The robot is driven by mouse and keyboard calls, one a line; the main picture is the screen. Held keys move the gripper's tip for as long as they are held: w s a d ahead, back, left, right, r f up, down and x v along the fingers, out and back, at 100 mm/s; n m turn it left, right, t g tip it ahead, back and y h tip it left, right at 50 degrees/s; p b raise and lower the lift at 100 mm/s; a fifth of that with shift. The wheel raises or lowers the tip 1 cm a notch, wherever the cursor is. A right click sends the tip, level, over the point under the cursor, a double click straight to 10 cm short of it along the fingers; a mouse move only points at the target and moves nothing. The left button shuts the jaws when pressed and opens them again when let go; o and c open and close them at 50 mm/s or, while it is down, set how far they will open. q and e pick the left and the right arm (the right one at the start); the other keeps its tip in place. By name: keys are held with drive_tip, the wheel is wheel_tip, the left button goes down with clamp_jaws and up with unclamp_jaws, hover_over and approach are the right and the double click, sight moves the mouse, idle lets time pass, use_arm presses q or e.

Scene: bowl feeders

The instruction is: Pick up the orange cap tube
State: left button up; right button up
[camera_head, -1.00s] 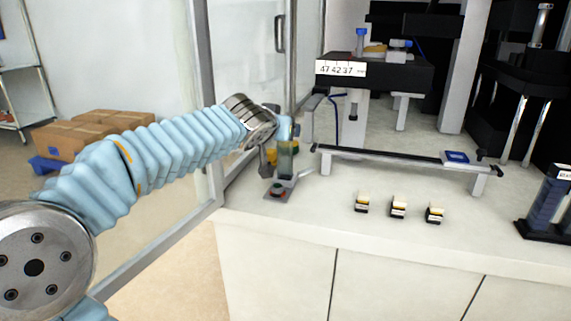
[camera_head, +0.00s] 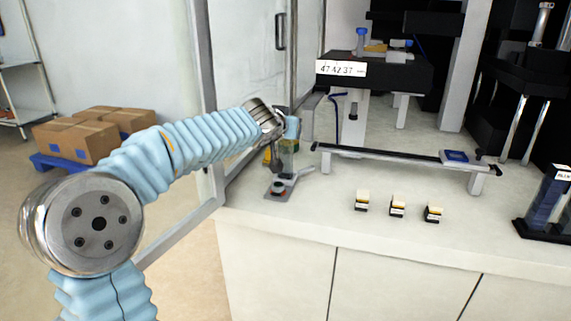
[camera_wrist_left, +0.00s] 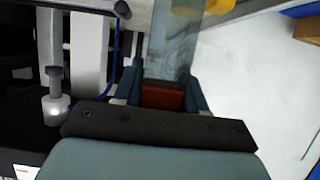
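My left gripper (camera_head: 282,138) is at the back left of the counter, small and partly hidden by its own wrist. In the left wrist view its two dark teal fingers (camera_wrist_left: 166,98) stand on either side of an orange-red cap (camera_wrist_left: 162,97), with no clear gap. A clear tube (camera_wrist_left: 174,40) runs from the cap away from the gripper. In the head view the translucent tube (camera_head: 287,160) hangs or stands just above a small grey stand (camera_head: 277,192); I cannot tell whether it touches the stand. My right gripper is not in view.
A low black rail (camera_head: 400,158) on white legs stands right of the stand. A glass door frame (camera_head: 208,100) is close on the left. The counter's front (camera_head: 300,225) is clear.

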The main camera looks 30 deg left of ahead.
use_arm(q)
clamp_jaws()
